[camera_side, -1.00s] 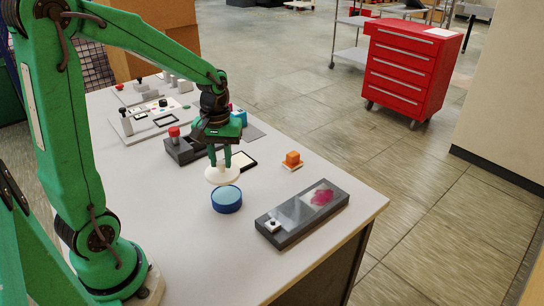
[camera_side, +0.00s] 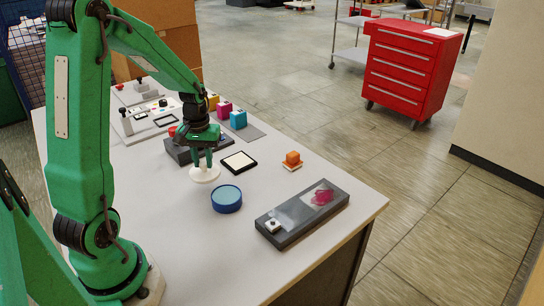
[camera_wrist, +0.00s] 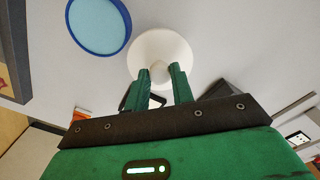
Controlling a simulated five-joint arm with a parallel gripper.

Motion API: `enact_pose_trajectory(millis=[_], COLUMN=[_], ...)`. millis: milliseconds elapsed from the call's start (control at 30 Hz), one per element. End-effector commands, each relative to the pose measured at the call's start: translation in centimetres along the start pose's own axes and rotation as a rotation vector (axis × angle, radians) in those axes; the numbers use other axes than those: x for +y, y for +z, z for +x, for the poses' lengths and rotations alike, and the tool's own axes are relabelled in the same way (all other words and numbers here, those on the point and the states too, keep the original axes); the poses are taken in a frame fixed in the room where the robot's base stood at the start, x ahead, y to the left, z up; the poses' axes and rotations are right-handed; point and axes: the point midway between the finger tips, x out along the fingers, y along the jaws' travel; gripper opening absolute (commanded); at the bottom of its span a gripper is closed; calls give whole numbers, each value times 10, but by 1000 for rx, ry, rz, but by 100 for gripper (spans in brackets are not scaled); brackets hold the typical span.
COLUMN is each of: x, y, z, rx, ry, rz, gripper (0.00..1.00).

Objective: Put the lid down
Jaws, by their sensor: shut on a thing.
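The white round lid (camera_side: 205,175) has a knob on top and hangs flat under my gripper (camera_side: 203,163). My gripper is shut on the lid's knob, and both fingers show on either side of it. In the wrist view the lid (camera_wrist: 160,47) lies beyond the fingertips of my gripper (camera_wrist: 159,73). The lid is at or just above the grey tabletop; I cannot tell whether it touches. A round blue tub (camera_side: 226,199), light blue on top, stands uncovered to the lid's front right. It also shows in the wrist view (camera_wrist: 98,24), apart from the lid.
A black-framed white pad (camera_side: 239,162) lies right of my gripper. A dark box (camera_side: 180,152) is close behind it. Bare table (camera_side: 165,220) lies left of the tub.

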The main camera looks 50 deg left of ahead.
Motion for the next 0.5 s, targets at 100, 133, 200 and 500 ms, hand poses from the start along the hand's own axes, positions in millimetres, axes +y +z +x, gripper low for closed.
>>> enact_pose_trajectory(millis=[100,133,200,500], x=[-11,-13,-16,-17], y=[-10,-11,-14,-16], z=[9,10,13,17], rx=[-2,-1,0,-1], ry=[0,0,0,0], rz=[-2,-2,-2,1], gripper=[1,1,1,1])
